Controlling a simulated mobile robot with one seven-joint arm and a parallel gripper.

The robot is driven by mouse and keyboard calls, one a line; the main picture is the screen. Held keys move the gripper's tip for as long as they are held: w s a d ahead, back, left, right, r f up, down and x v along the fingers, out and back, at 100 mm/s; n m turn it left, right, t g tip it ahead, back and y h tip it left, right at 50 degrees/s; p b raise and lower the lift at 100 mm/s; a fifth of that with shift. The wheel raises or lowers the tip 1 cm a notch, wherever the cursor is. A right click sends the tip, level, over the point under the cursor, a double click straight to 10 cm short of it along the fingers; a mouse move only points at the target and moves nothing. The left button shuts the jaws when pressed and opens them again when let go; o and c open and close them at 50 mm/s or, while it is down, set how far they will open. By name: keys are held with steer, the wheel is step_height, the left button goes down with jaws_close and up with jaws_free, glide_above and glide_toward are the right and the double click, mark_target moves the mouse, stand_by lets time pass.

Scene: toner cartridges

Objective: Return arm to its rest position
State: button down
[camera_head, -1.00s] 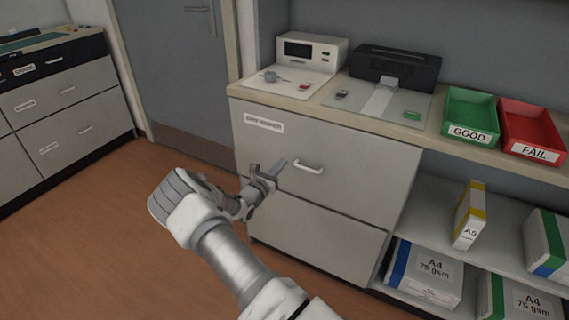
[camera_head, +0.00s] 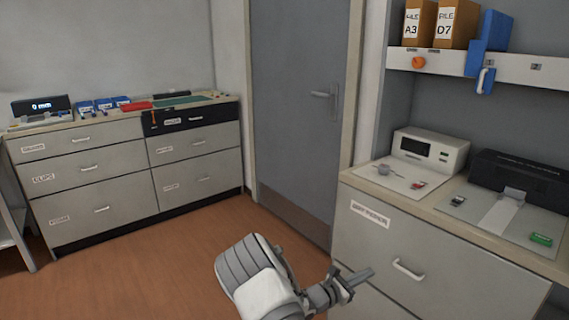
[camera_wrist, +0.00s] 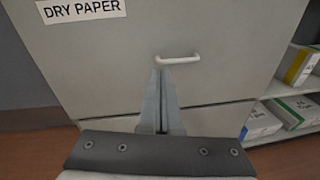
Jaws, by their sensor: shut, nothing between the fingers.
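My gripper (camera_head: 362,277) is shut and empty at the lower middle of the head view, in front of the grey cabinet on the right. In the wrist view my gripper (camera_wrist: 161,75) points at the front of the drawer labelled "DRY PAPER" (camera_wrist: 115,55), with its fingertips just below the white drawer handle (camera_wrist: 178,60) in the picture. I cannot tell whether the fingers touch the drawer front. The drawer (camera_head: 385,245) is closed in the head view, and its handle (camera_head: 408,269) lies to the right of my fingers.
A white device (camera_head: 430,150) and a black machine (camera_head: 520,180) stand on the right counter. A grey door (camera_head: 300,110) is behind. A drawer cabinet (camera_head: 110,170) with several items on top stands at the left. The brown floor (camera_head: 150,265) between is clear.

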steer(key=s+d+r+m+g+y, duration=0.1)
steer(key=s+r+m+g+y, duration=0.6)
steer(key=s+r+m, duration=0.75)
steer(key=s+a+r+m+t+y, duration=0.25)
steer(key=s+a+r, duration=0.2)
steer(key=s, duration=0.25)
steer(key=s+a+r+m+t+y, duration=0.1)
steer(key=s+a+r+m+y, duration=0.25)
steer(key=s+a, duration=0.2)
steer(key=s+a+r+m+t+y, duration=0.1)
steer(key=s+a+r+m+y, duration=0.1)
steer(key=s+a+r, duration=0.45)
step_height(320, 180, up, 15)
steer(key=s+d+p, duration=0.1)
steer(key=d+p, duration=0.2)
steer(key=p, duration=1.4)
steer(key=shift+r, duration=0.15)
